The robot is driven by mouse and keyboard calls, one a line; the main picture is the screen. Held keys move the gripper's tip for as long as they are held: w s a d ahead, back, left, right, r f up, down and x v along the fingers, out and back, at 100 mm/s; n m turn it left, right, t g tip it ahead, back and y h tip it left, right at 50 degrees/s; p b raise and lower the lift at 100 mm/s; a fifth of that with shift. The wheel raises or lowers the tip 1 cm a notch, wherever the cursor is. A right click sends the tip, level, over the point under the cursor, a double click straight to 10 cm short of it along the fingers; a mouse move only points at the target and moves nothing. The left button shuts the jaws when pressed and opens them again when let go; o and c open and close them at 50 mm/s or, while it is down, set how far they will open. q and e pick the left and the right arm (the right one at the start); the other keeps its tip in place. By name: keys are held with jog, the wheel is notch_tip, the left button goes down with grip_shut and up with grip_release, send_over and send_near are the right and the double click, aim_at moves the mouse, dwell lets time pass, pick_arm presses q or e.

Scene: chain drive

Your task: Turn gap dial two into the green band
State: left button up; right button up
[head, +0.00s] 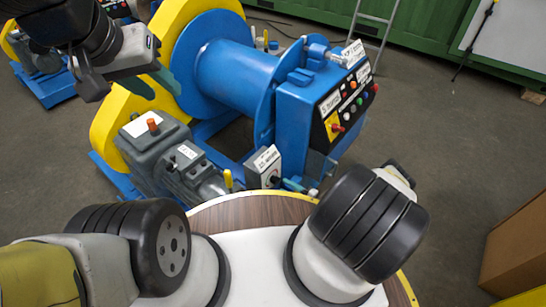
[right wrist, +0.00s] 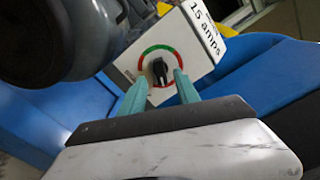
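A small grey-white box with a dial (right wrist: 160,70) fills the middle of the right wrist view. The dial has a black knob in a ring with green and red bands; I cannot tell where the knob points. The box reads "15 amps"; no dial number is legible. In the head view the box (head: 262,166) stands by the blue machine. My right gripper (right wrist: 160,83) is open, its teal fingers on either side of the knob's lower part; contact cannot be told. It is partly hidden in the head view (head: 292,185). My left gripper (head: 163,90) is open and empty by the yellow frame.
A blue drum machine (head: 240,78) with a yellow guard (head: 112,118) stands ahead. A grey motor (head: 155,148) sits left of the dial box. A control panel (head: 346,105) with buttons is to its right. A cardboard box (head: 518,245) stands at far right.

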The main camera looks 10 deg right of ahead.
aim_at(278, 182)
jog(key=shift+x, duration=2.2)
grip_shut()
